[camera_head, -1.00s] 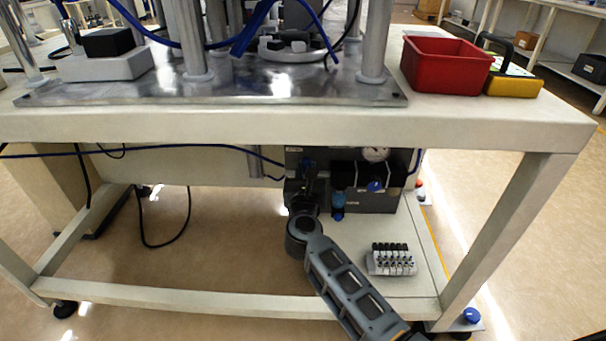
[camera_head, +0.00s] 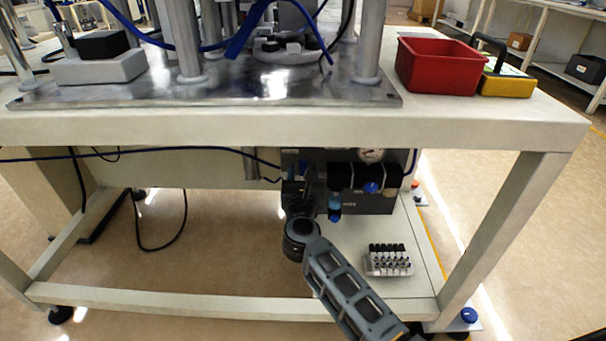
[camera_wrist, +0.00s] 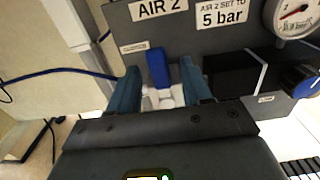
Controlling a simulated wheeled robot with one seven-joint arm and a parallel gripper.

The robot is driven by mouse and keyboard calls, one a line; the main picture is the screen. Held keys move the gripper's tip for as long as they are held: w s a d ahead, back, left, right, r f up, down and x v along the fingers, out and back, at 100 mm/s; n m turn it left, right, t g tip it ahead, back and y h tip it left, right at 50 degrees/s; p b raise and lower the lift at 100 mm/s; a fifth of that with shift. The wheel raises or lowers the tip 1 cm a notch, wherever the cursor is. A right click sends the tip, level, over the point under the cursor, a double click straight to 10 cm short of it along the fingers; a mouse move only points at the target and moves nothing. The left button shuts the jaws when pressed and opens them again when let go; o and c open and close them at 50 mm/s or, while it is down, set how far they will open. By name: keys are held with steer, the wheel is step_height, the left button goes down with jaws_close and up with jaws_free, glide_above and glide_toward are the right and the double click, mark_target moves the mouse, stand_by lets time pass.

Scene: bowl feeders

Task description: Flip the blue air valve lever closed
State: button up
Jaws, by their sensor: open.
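The blue air valve lever (camera_wrist: 158,68) stands upright in the wrist view, under the "AIR 2" label on the grey panel (camera_wrist: 215,45). A white valve body (camera_wrist: 163,98) shows below it. My gripper (camera_wrist: 160,82) is open, with one blue-grey finger on each side of the lever. Gaps show between lever and fingers; I see no contact. In the head view my gripper (camera_head: 305,192) is in front of the panel (camera_head: 375,205) under the table, and my arm mostly hides the valve.
A black regulator (camera_head: 350,178) with a gauge (camera_head: 371,156) and blue knob sits right of the valve. A blue hose (camera_wrist: 60,72) runs in from the left. The tabletop (camera_head: 450,125) is above my arm; a valve manifold (camera_head: 388,260) lies on the lower shelf at right.

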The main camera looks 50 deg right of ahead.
steer(key=shift+a, duration=0.1)
steer(key=p+v, duration=0.2)
steer(key=v, duration=0.5)
steer(key=shift+s+a, duration=0.25)
stand_by(0.4)
